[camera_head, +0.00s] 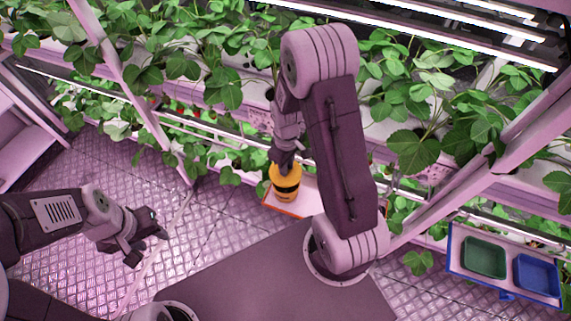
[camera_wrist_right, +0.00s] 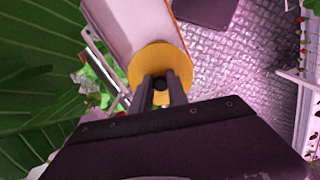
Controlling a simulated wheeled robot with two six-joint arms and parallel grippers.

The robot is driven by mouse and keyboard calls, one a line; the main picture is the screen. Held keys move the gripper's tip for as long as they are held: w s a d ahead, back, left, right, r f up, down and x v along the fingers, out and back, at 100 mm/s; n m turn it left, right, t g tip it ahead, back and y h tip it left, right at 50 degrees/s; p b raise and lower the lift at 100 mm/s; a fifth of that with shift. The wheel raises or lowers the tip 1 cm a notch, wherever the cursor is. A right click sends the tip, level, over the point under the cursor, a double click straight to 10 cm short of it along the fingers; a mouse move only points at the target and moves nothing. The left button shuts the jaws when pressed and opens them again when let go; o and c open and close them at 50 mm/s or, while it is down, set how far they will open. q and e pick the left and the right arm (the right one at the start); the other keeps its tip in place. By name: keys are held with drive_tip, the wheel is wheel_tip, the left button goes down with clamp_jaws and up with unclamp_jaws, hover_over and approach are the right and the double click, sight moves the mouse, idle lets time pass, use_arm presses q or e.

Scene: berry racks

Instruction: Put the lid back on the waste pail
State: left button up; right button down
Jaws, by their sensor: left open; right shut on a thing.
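The yellow waste pail (camera_head: 286,193) with a dark band stands at a white, orange-edged surface, near the middle of the head view. The round yellow lid (camera_head: 284,172) is at the top of the pail, with no clear gap between them. In the right wrist view the lid (camera_wrist_right: 146,62) shows as a yellow disc with a dark knob (camera_wrist_right: 160,83). My right gripper (camera_head: 286,163) is above the pail, shut on the knob; its fingers also show in the right wrist view (camera_wrist_right: 160,88). The lid hides the pail's opening. My left gripper (camera_head: 149,246) is open and empty, far left of the pail.
The white surface (camera_head: 311,197) has an orange edge. Leafy plants (camera_head: 225,85) on racks crowd behind and beside the right arm. A rack post (camera_head: 120,70) stands at left. A tray with green (camera_head: 485,257) and blue (camera_head: 537,275) bins is at right. Floor at left is clear.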

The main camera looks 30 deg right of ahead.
drive_tip(key=shift+f+b, duration=0.35)
drive_tip(key=shift+f, duration=0.3)
wheel_tip(320, 180, down, 3)
drive_tip(key=b, duration=0.3)
drive_tip(key=shift+s+d, duration=0.1)
drive_tip(key=shift+d, duration=0.05)
drive_tip(key=shift+f+b, duration=0.45)
drive_tip(key=shift+f, duration=0.35)
drive_tip(key=shift+r+p, duration=0.1)
drive_tip(key=shift+p, duration=0.25)
drive_tip(key=shift+f, duration=0.2)
idle(0.5)
